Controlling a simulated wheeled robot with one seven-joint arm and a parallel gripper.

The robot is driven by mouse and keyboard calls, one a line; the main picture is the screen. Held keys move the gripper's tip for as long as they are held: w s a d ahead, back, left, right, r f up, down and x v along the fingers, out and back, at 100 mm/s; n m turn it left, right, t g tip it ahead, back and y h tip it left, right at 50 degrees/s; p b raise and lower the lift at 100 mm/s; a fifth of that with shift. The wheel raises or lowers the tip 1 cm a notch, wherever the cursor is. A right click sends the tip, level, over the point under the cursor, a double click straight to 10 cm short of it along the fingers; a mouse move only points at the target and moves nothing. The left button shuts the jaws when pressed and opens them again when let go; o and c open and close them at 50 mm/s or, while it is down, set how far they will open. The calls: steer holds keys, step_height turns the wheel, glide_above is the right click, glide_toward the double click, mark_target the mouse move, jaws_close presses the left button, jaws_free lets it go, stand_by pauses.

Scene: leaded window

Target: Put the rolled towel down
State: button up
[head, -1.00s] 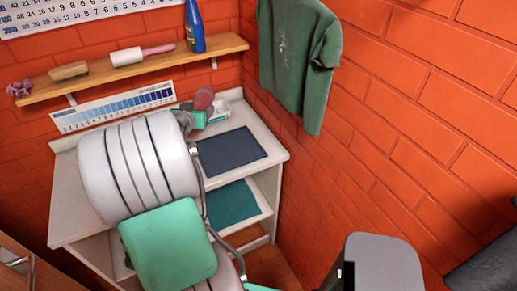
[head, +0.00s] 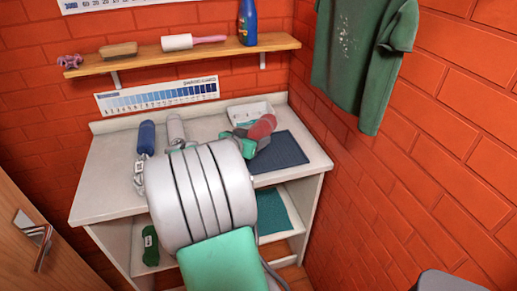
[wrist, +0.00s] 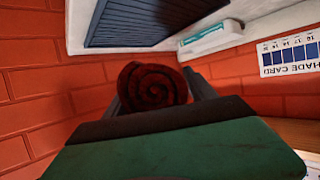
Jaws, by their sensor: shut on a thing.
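The rolled towel (wrist: 153,84) is a dark red spiral roll, end-on in the wrist view. My gripper (wrist: 157,92) is shut on it, one dark finger on each side. In the head view the towel (head: 262,127) shows as a red rounded shape beside my gripper (head: 250,138), over the back of the counter (head: 112,180). It is near the back left of a dark ribbed mat (head: 282,152) and in front of a white tray (head: 250,112). I cannot tell whether the towel touches anything below. My arm hides part of the counter.
A blue cylinder (head: 147,137), a chain (head: 139,178) and a grey roll (head: 175,130) are on the counter's left. A wooden shelf (head: 222,48) runs above. A green shirt (head: 362,60) hangs at right. The mat's right part looks clear.

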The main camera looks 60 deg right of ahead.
steer(key=d+f, duration=0.1)
steer(key=f, duration=0.1)
steer(key=d+f, duration=0.2)
steer(key=w+d+f, duration=0.1)
steer(key=shift+w+d+f, duration=0.1)
steer(key=shift+d+f, duration=0.05)
steer(key=shift+f, duration=0.25)
step_height(320, 180, down, 3)
steer(key=shift+w+r+p, duration=0.1)
steer(key=shift+r+p, duration=0.1)
steer(key=shift+p, duration=0.5)
steer(key=shift+f, duration=0.3)
steer(key=o, duration=1)
steer(key=shift+b, duration=0.35)
steer(key=o, duration=0.5)
steer(key=shift+c, duration=0.2)
